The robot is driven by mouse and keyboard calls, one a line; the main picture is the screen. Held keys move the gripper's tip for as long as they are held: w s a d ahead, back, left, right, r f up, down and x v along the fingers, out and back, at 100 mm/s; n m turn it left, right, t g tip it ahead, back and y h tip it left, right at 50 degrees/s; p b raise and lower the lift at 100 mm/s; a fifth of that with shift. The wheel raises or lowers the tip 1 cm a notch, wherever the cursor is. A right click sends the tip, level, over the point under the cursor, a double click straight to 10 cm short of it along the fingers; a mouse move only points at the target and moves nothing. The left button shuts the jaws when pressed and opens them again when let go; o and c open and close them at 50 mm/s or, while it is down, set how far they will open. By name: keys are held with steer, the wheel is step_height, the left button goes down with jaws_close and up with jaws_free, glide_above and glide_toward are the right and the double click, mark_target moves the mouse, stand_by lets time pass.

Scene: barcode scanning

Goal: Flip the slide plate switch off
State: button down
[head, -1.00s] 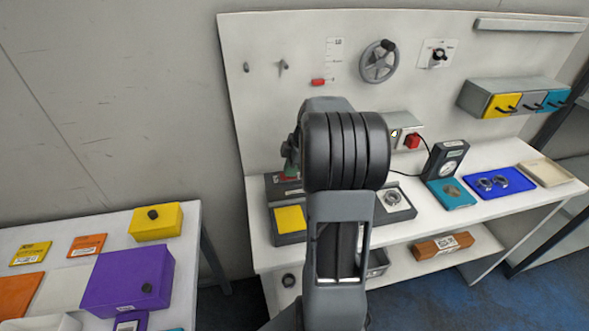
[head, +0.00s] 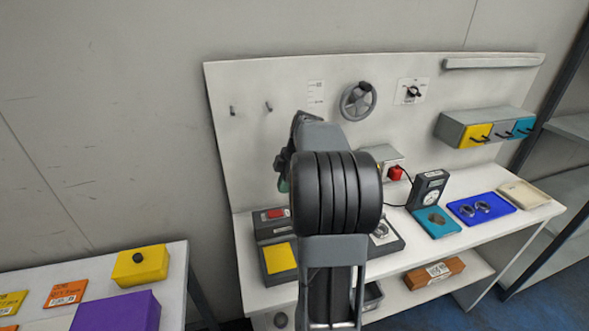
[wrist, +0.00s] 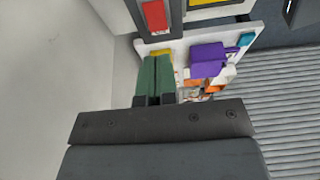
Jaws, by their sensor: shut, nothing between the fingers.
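A small scale plate (head: 316,92) is on the upright board, left of the handwheel; the red slider under it is hidden behind my arm in the head view. A plate with a black rotary knob (head: 412,92) is right of the handwheel. A grey wall box (head: 383,154) with a red plug sits lower, partly behind my arm. I cannot tell for sure which of these is the slide plate switch. My gripper (wrist: 158,62) shows green fingers shut together and empty in the wrist view; in the head view it is mostly hidden by my arm, in front of the board.
The grey handwheel (head: 358,101) sticks out from the board. Below stand a device with a red display (head: 275,214), a black gauge (head: 428,188) and a blue tray (head: 481,208). Yellow and teal drawers (head: 475,136) are at right. A side table holds a purple box (head: 118,312).

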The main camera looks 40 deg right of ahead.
steer(key=shift+d+v, duration=0.2)
steer(key=shift+v, duration=1.25)
steer(key=shift+d+v, duration=0.2)
steer(key=shift+v, duration=1.3)
steer(key=shift+s+f, duration=0.2)
step_height(320, 180, down, 4)
steer(key=s+m+h, duration=0.1)
steer(key=m+h, duration=0.1)
steer(key=m, duration=0.8)
steer(key=s+a+f+m+t, duration=0.1)
steer(key=s+a, duration=0.3)
steer(key=a, duration=0.8)
steer(key=s+a+f+m+t+h, duration=0.1)
steer(key=s+a, duration=0.4)
steer(key=a, duration=0.7)
steer(key=shift+a+f+m+t+h, duration=0.3)
steer(key=shift+f+m, duration=0.1)
steer(key=shift+m, duration=0.1)
steer(key=shift+s, duration=0.2)
